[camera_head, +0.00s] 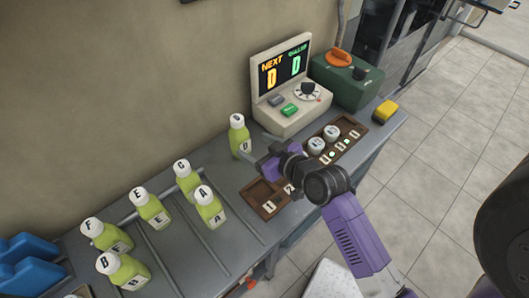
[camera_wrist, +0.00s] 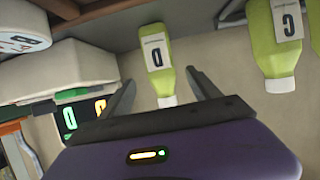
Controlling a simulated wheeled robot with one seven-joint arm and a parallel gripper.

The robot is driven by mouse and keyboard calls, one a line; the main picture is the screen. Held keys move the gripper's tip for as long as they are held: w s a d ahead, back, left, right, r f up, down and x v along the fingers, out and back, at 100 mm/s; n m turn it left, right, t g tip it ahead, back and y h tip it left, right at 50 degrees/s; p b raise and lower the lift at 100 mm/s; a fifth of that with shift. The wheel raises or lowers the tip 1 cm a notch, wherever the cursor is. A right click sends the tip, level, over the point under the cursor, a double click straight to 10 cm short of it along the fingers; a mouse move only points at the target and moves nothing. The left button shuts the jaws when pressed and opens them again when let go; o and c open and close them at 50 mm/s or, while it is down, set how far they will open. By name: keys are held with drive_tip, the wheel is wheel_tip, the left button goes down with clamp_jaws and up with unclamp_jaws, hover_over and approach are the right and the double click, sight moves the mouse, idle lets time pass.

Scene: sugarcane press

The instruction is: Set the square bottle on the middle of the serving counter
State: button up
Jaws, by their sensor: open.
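Several green bottles with white caps and letter labels stand on the grey counter (camera_head: 215,165). One bottle (camera_head: 238,135), labelled D, stands alone beside the display machine. It also shows in the wrist view (camera_wrist: 156,55), inverted in the picture, between the lines of my two fingers. My gripper (camera_head: 254,150) is open and empty, just right of this bottle in the head view; in the wrist view its fingers (camera_wrist: 160,82) point toward it. I cannot tell contact. Which bottle is the square one is not clear from shape.
Bottles A (camera_head: 208,207), E (camera_head: 150,209), F (camera_head: 107,236) and others stand among rails at left. A display machine (camera_head: 290,85), green box (camera_head: 345,80) and yellow block (camera_head: 385,111) are behind.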

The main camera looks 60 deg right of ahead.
drive_tip(key=s+a, duration=0.1)
drive_tip(key=s+a+f, duration=0.1)
drive_tip(key=s+a, duration=0.2)
drive_tip(key=a, duration=0.1)
drive_tip(key=shift+s+a+f, duration=0.15)
drive_tip(key=shift+s+f, duration=0.1)
drive_tip(key=shift+s, duration=0.15)
drive_tip(key=shift+n+y, duration=0.3)
drive_tip(key=shift+n, duration=0.1)
drive_tip(key=s+a, duration=0.4)
drive_tip(key=s, duration=0.1)
drive_tip(key=shift+s+a+r, duration=0.2)
drive_tip(key=shift+s+a, duration=0.05)
drive_tip(key=shift+a, duration=0.15)
drive_tip(key=s+a+r+n+t+y, duration=0.1)
drive_tip(key=s+a+r, duration=0.3)
drive_tip(key=s, duration=0.2)
drive_tip(key=s+a+r+n+y, duration=0.1)
drive_tip(key=s+a+r+y, duration=0.1)
drive_tip(key=s+a+r, duration=0.2)
drive_tip(key=s+a, duration=0.1)
drive_tip(key=s, duration=0.2)
drive_tip(key=shift+a+r+t, duration=0.2)
drive_tip(key=shift+r+t, duration=0.2)
drive_tip(key=shift+s, duration=0.1)
